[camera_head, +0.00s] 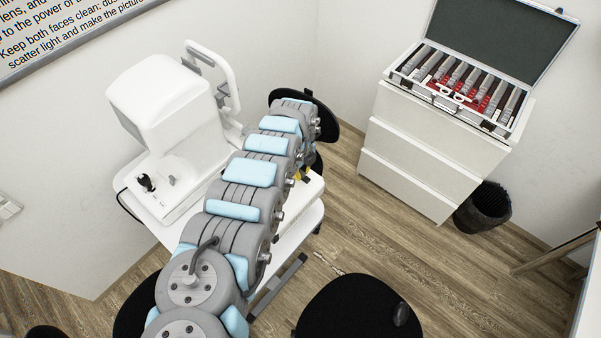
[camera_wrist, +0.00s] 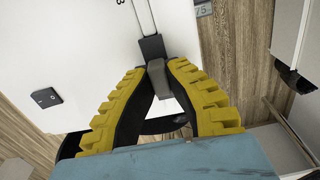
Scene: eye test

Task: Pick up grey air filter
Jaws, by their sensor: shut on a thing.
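A small grey block, the grey air filter (camera_wrist: 159,81), sits between the fingertips of my gripper (camera_wrist: 160,66) in the wrist view. My gripper has yellow ridged pads on black fingers, and the tips close in on the block. A dark block (camera_wrist: 152,48) lies right behind the tips, against a white surface; I cannot tell whether it touches the grey block. In the head view my arm hides most of the gripper. Only a bit of yellow shows beside the white table, and the filter cannot be made out there.
A white eye-test machine (camera_head: 165,95) stands on a white table (camera_head: 310,214) left of my arm. A white drawer unit (camera_head: 420,150) with an open lens case (camera_head: 397,77) stands at the right. A dark bin (camera_head: 484,207) is beside it. A black stool (camera_head: 355,308) is in front.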

